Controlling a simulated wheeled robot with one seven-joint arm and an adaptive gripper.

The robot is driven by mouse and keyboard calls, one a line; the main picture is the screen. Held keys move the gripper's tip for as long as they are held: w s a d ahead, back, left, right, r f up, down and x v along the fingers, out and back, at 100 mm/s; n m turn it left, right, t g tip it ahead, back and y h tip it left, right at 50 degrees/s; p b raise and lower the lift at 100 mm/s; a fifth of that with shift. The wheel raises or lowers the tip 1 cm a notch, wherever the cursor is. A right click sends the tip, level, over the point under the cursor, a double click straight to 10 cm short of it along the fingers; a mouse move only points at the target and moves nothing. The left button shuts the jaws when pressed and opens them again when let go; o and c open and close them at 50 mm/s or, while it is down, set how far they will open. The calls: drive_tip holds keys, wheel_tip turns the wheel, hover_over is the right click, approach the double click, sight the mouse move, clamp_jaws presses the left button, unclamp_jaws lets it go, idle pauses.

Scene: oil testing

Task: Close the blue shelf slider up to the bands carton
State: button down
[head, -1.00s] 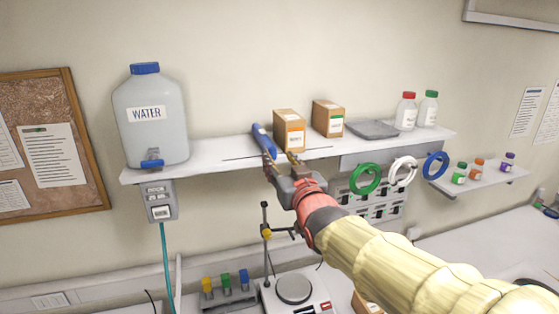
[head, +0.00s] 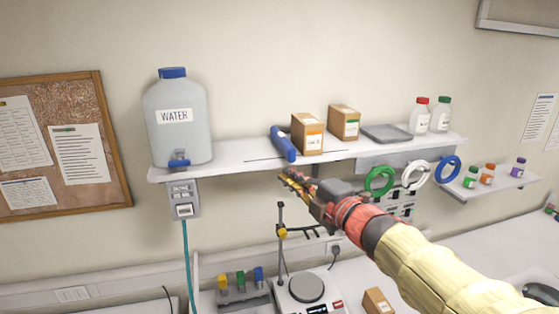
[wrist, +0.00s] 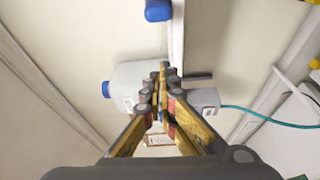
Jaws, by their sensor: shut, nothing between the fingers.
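The blue slider (head: 283,143) lies across the wall shelf (head: 235,153), just left of a brown carton with an orange label (head: 307,133). It looks very close to that carton; I cannot tell if they touch. A second carton with a green label (head: 344,121) stands further right. The label words are too small to read. My gripper (head: 284,174) is shut and empty, below and in front of the shelf edge, apart from the slider. In the wrist view the shut fingertips (wrist: 162,72) point toward the water jug side, and the slider's blue end (wrist: 158,10) shows at the top.
A water jug (head: 178,125) stands at the shelf's left end, with a grey box (head: 184,198) under it. A grey tray (head: 386,134) and two bottles are on the right. Coloured rings (head: 415,175) hang below the shelf. A stand (head: 281,233) rises beneath my gripper.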

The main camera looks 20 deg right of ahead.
sight(292, 158)
drive_tip(key=p+x, duration=0.2)
drive_tip(key=x, duration=0.8)
drive_tip(key=shift+n, duration=0.3)
drive_tip(key=d+p, duration=0.2)
drive_tip(key=d, duration=0.2)
drive_tip(key=shift+d, duration=0.15)
drive_tip(key=shift+d+b, duration=0.5)
drive_tip(key=shift+d, duration=0.85)
drive_tip(key=shift+a, duration=0.2)
